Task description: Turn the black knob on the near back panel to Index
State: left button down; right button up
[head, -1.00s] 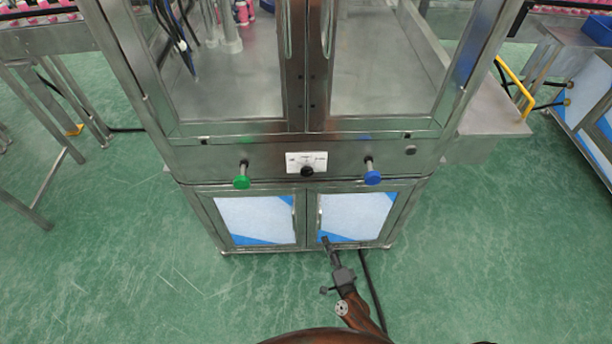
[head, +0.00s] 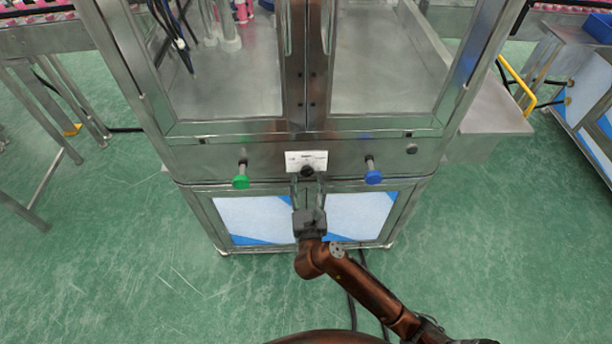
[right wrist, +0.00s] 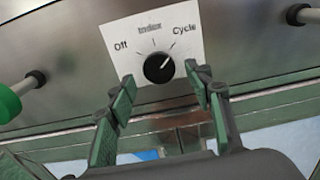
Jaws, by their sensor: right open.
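The black knob (right wrist: 159,68) sits on a white label plate (right wrist: 118,32) marked Off, Index and Cycle in the right wrist view. Its white mark appears to point up and right, toward Cycle. In the head view the knob (head: 307,171) is at the middle of the steel panel. My right gripper (head: 307,180) is open just in front of the knob, pointing at the panel. In the right wrist view its green-padded fingers (right wrist: 164,82) stand apart, one low on each side of the knob, with visible gaps. My left gripper is not in view.
A green button (head: 241,182) sticks out left of the knob and a blue button (head: 373,177) right of it. Glass doors rise above the panel (head: 215,158). Open green floor (head: 130,270) surrounds the cabinet front.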

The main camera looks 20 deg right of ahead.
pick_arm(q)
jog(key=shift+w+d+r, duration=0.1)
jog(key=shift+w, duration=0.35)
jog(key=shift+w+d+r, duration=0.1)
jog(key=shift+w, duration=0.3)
pick_arm(e)
jog(key=shift+x, duration=1.3)
jog(key=shift+c, duration=0.4)
jog(key=c, duration=1.1)
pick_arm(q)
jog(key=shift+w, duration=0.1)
